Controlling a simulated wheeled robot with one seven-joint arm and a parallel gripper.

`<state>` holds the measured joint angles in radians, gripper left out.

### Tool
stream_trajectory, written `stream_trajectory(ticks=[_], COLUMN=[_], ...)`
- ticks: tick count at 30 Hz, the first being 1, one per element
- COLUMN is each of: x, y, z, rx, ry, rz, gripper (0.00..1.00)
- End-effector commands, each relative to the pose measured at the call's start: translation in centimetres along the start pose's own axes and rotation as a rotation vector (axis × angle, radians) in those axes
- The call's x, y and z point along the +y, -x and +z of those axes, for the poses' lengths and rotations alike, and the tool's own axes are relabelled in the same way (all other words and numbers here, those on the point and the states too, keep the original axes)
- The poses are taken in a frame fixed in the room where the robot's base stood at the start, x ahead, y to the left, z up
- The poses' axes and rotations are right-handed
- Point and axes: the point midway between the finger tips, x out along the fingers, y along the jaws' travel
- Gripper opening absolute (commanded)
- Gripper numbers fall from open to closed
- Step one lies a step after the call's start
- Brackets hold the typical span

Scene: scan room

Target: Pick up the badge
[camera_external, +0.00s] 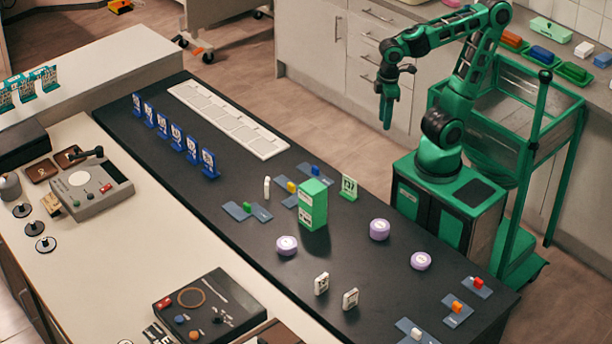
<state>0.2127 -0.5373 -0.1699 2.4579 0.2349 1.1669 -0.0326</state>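My gripper (387,118) hangs fingers-down over the floor, behind the black table top (235,240). It is apart from everything on the table, and nothing shows in it. Its fingers are too small to tell open from shut. I cannot tell for sure which thing is the badge. Small white upright pieces with dark marks, a left one (321,284) and a right one (350,299), stand near the front. A thin white piece (267,187) stands farther back. A green numbered card (349,188) stands near the right edge.
A green box (313,205) stands mid-table. Lilac round tins (287,246), (380,229), (421,261) stand around it. Blue numbered cards (176,134) line the left, beside a pale slotted strip (228,120). Grey plates with coloured blocks lie mid-table and at the front right.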

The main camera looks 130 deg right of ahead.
Motion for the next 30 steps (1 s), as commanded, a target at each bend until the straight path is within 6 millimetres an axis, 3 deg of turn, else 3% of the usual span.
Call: stream_trajectory(ticks=[11,17,20,24,27,30], x=[-3.7,-8.8,-13.6,-22.1,-28.7,-35.0], y=[-0.9,-1.4,-1.6,-1.6,-1.4,-1.2], z=[-7.8,-14.5,-18.7,-23.1,-24.9,-25.4], rx=[0.179,0.355,0.484,0.675,0.803,0.914], ry=[0.065,0.135,0.194,0.286,0.354,0.418], rz=[0.034,0.039,0.021,-0.037,-0.102,-0.178], gripper=[0.33,0.33,0.33,0.33,0.33,0.33])
